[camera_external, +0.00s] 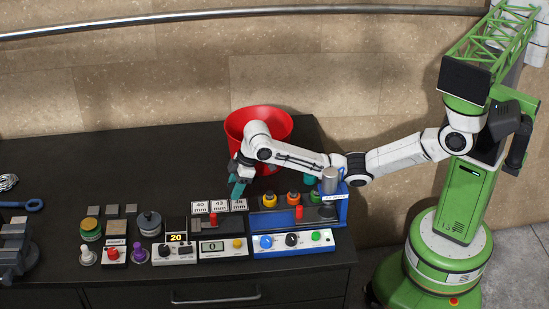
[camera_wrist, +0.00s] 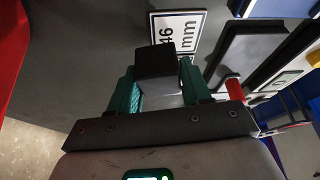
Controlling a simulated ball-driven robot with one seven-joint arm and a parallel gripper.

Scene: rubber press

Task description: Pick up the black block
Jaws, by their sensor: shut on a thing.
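In the wrist view, the black block (camera_wrist: 154,64) sits between the two teal fingers of my gripper (camera_wrist: 158,88). The fingers are shut on it. A grey face of something held shows just below its dark face. In the external view, my gripper (camera_external: 238,189) points down, in front of the red bin and above the table near the mm label cards. The block is too small or hidden to make out there.
A red bin (camera_external: 258,119) stands just behind my gripper. The label cards (camera_external: 218,206), a blue press (camera_external: 298,225), a display box (camera_external: 223,247) and several knobs and weights crowd the front of the black table (camera_external: 150,165). The table's back left is clear.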

